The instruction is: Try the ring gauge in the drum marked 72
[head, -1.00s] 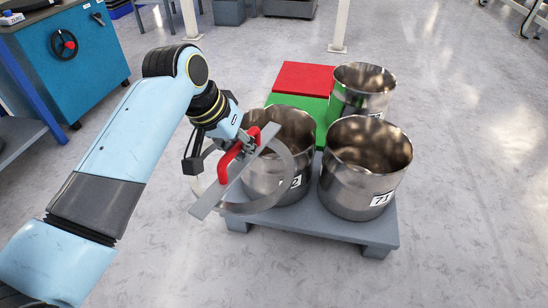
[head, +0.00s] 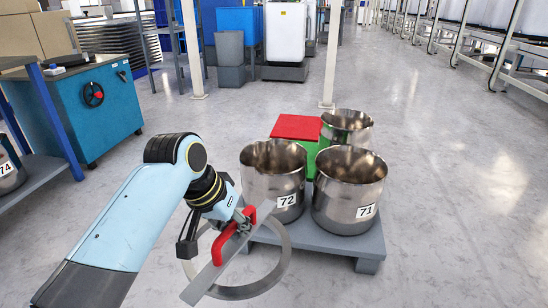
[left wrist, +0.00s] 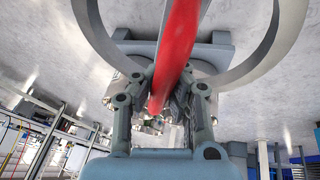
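Drum 72 (head: 262,186) is an open, empty-looking steel drum with its label facing me, at the left front of a grey pallet (head: 318,240). The ring gauge is a thin grey ring (head: 284,265) with a flat crossbar (head: 205,281) and a red handle (head: 222,244). My left gripper (head: 239,222) is shut on the red handle; the left wrist view shows the handle between its fingers (left wrist: 160,100). The gauge hangs tilted in front of drum 72, to its lower left in the picture, outside it. My right gripper is not in view.
Drum 71 (head: 338,205) stands right beside drum 72. Another steel drum (head: 347,128) and a green box (head: 308,158) with a red top (head: 297,126) stand behind. A drum marked 74 (head: 8,172) sits at the far left. Floor right of the pallet is clear.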

